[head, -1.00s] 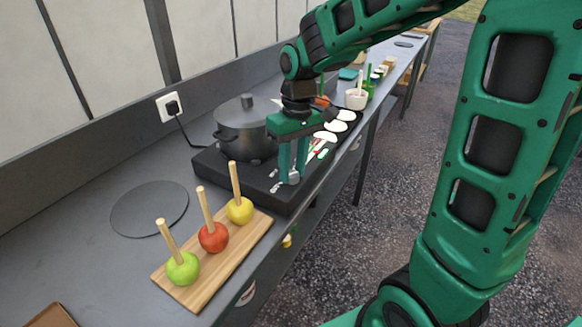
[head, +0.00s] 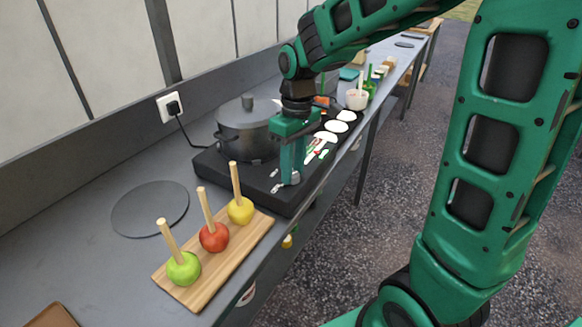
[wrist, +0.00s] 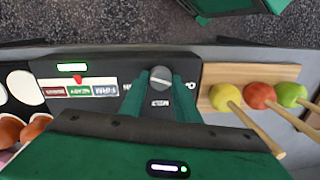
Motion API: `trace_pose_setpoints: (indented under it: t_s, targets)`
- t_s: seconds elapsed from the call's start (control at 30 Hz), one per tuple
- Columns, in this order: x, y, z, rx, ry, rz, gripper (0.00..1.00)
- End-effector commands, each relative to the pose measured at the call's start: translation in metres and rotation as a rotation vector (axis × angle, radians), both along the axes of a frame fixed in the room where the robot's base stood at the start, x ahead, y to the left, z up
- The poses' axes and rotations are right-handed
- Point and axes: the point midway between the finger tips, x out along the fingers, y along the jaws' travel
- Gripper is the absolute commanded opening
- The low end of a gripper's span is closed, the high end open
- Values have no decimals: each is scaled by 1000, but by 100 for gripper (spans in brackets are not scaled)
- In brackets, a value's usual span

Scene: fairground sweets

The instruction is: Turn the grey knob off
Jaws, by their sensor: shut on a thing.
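The grey knob (wrist: 160,78) sits on the front strip of the black hob (head: 212,176), between my fingertips in the wrist view. In the head view only a little of the knob (head: 292,179) shows below the fingers. My gripper (head: 290,180) points down and is shut on the knob; it also shows in the wrist view (wrist: 160,88). A lit green display (wrist: 72,68) and a coloured label strip (wrist: 80,90) with a red pointer lie left of the knob in the wrist view. The lettering beside the knob is partly hidden by the fingers.
A lidded grey pot (head: 246,130) stands on the hob close behind my gripper. A wooden board (head: 215,272) with three apples on sticks lies at the counter's front edge. Several white discs (head: 337,126) lie beyond the hob. A flat dark disc (head: 150,208) lies on bare counter.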

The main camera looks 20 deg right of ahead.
Motion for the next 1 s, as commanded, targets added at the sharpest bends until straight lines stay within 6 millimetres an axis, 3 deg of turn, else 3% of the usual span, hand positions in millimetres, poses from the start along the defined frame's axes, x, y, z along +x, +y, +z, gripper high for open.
trace_pose_setpoints:
  t_s: [0.03,0.1,0.47,0.57,1.0]
  targets:
    - [3,-1,2,0,-10,-4,34]
    - [3,-1,2,0,-9,-4,47]
    - [1,-1,4,0,-3,-2,47]
    - [2,-1,14,1,-5,-2,47]
    - [7,-7,90,0,-6,-3,47]
